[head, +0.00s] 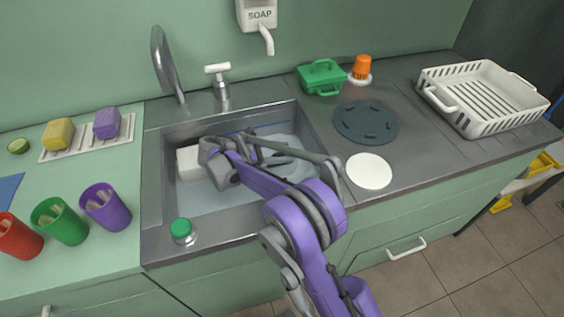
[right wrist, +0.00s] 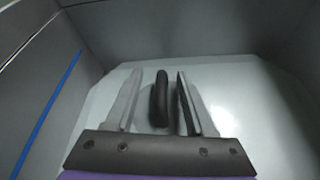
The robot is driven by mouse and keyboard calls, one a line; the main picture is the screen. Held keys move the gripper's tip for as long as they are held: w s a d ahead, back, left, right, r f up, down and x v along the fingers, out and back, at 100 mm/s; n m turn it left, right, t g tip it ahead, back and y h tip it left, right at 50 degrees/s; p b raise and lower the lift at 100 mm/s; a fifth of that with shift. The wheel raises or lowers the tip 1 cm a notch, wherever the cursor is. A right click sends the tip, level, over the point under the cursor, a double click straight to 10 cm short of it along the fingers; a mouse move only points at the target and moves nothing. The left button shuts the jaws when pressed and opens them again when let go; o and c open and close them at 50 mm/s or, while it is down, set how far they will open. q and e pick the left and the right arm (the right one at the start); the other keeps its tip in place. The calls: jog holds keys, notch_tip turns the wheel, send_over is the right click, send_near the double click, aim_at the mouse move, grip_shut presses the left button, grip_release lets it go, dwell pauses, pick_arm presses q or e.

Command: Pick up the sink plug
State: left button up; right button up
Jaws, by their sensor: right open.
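A dark upright loop (right wrist: 161,100), apparently the handle of the sink plug, stands over the pale sink floor in the right wrist view. My right gripper (right wrist: 158,82) is open, with one finger on each side of the loop. The loop looks closer to the right finger; I cannot tell whether they touch. In the head view my right arm reaches into the sink (head: 157,190) and hides much of its middle, so the plug is not clear there. My left gripper is not in view.
A white block (head: 188,162) lies at the sink's left side. The faucet (head: 165,65) rises behind the sink. Coloured cups (head: 107,208) stand left; a white disc (head: 369,171) and rack (head: 480,125) lie right.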

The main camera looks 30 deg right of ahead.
aim_at(289, 153)
jog(key=b+x, duration=0.1)
jog(key=x, duration=0.3)
jog(key=shift+s+d+f, duration=0.15)
jog(key=shift+d+f, duration=0.05)
jog(key=shift+d, duration=0.05)
grip_shut()
